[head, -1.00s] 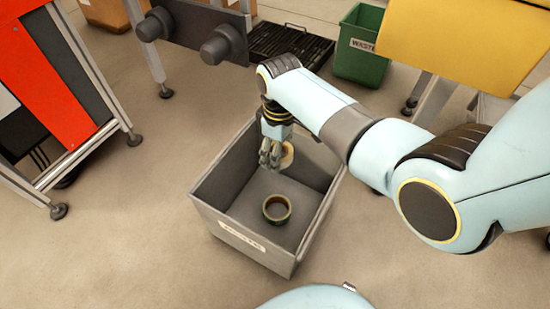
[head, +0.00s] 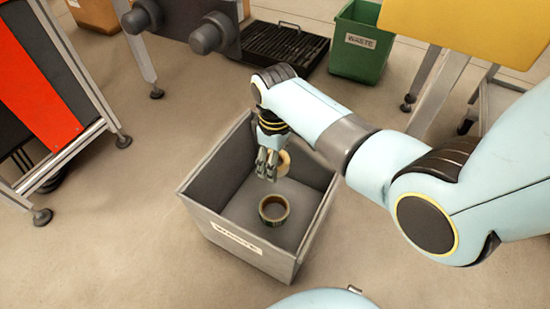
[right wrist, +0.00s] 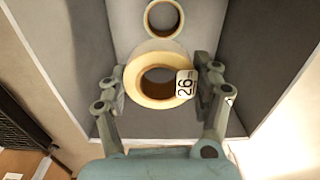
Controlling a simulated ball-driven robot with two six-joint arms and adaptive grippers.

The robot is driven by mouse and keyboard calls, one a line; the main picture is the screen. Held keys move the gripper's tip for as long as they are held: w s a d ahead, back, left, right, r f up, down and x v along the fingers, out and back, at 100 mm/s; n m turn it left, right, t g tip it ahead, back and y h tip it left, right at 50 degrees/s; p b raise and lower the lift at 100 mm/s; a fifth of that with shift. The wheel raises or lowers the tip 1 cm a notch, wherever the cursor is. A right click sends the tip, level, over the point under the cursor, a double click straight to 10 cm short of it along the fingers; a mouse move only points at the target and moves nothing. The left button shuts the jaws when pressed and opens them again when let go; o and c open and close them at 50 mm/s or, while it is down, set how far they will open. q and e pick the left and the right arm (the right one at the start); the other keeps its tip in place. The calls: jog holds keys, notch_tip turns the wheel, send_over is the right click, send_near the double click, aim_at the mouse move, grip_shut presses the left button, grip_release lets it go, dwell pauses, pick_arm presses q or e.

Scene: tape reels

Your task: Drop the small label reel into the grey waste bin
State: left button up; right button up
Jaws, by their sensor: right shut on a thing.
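The grey waste bin (head: 238,240) stands on the floor with a white "WASTE" label on its front. My right gripper (head: 267,170) points down inside the bin's opening, near the back wall. In the right wrist view its fingers (right wrist: 160,88) are shut on the small label reel (right wrist: 150,98), a cream ring with a tag reading "26". The reel also shows beside the fingers in the head view (head: 284,162), held above the bin floor. Another ring-shaped reel (head: 274,221) lies on the bin floor; the right wrist view shows it beyond the held reel (right wrist: 164,32). My left gripper is not in view.
A green bin (head: 358,62) labelled "WASTE" stands at the back, beside a black slatted tray (head: 285,50). A yellow panel (head: 465,25) is at upper right. A red-panelled metal frame (head: 35,75) stands at left. The floor around the grey bin is clear.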

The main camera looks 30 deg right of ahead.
jog(key=o, duration=1.3)
notch_tip(320, 180, up, 12)
jog(key=shift+r, duration=0.1)
